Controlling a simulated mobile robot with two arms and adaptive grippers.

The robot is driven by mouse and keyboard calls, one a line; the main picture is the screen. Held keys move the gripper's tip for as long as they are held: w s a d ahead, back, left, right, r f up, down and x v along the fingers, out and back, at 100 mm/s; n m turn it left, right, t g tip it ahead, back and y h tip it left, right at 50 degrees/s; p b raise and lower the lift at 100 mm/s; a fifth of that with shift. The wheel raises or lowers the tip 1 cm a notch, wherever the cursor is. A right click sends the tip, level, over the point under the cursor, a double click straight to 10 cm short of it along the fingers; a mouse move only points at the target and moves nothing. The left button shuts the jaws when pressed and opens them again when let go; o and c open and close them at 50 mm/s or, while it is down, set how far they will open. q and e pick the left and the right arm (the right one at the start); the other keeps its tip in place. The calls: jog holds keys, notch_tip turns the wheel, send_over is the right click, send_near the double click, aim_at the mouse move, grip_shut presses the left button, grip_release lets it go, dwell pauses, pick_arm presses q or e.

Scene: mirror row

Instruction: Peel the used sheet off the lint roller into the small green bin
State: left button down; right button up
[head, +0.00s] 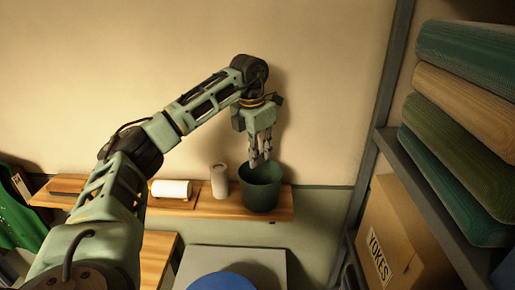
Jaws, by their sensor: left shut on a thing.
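The small green bin (260,188) stands upright near the right end of the wooden wall shelf (215,205). My left gripper (260,160) points down over the bin's mouth, with its fingertips at about rim height in the picture. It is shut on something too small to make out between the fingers. A white roll (172,188), which looks like the lint roller, lies on its side on the shelf, left of the bin. My left arm passes in front of that end of the shelf, so its handle is unclear. My right gripper is out of view.
A pale upright cylinder (219,181) stands on the shelf between the roll and the bin. On the right, a rack holds several rolled textiles (470,85) above a cardboard box (398,240) labelled YOKES. Green cloth (18,215) hangs at the far left.

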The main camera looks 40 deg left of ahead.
pick_arm(q)
jog(key=shift+s, duration=0.2)
jog(key=c, duration=2.3)
grip_release()
jog(key=shift+r, duration=0.1)
jog(key=o, duration=0.4)
jog(key=shift+o, duration=0.2)
notch_tip(320, 180, up, 12)
jog(key=s, duration=0.1)
jog(key=shift+s, duration=0.15)
jog(key=shift+a, duration=0.1)
